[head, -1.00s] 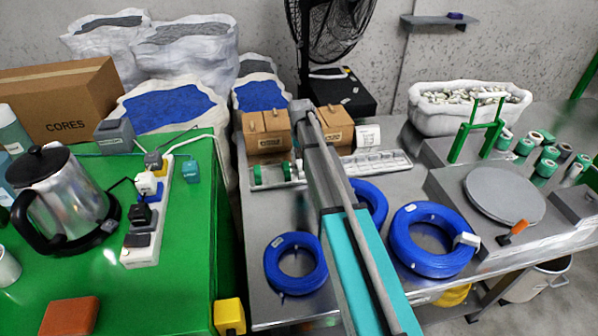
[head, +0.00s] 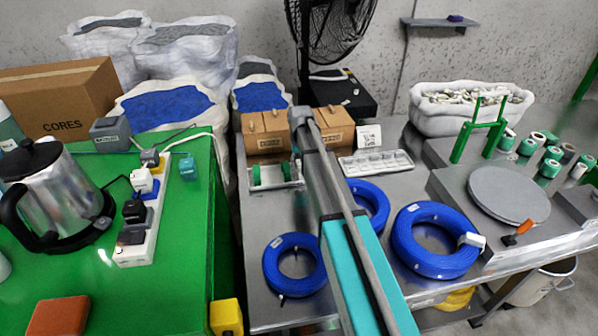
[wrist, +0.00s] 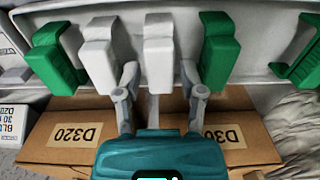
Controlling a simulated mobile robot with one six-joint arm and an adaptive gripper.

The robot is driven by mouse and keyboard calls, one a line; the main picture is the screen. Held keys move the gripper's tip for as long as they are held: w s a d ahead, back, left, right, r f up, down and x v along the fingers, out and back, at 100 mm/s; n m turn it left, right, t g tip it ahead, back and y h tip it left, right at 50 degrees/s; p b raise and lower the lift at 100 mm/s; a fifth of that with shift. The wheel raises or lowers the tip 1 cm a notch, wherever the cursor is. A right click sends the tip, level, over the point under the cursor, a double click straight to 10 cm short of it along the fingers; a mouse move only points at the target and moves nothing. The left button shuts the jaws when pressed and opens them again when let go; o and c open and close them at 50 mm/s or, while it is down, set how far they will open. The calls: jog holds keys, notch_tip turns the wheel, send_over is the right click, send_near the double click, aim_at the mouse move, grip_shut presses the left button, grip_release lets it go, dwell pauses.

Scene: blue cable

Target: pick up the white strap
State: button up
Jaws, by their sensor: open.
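In the wrist view, two white straps hang side by side from a pale rack: a left white strap (wrist: 98,58) and a right white strap (wrist: 158,52). My gripper (wrist: 159,75) is open, with its two fingers pointing at the rack. The right white strap lies between the finger lines, and the left one is just outside the left finger. I cannot tell whether the fingers touch either strap. Green straps (wrist: 218,52) hang on both sides. In the head view my arm hides the gripper and the white straps.
In the head view, blue cable coils (head: 295,265) lie on the metal table (head: 262,220). A kettle (head: 62,200) and power strip (head: 150,220) stand on the green table at left.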

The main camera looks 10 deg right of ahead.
jog(key=shift+f+b, duration=1.05)
jog(key=shift+f, duration=0.3)
jog(key=c, duration=0.6)
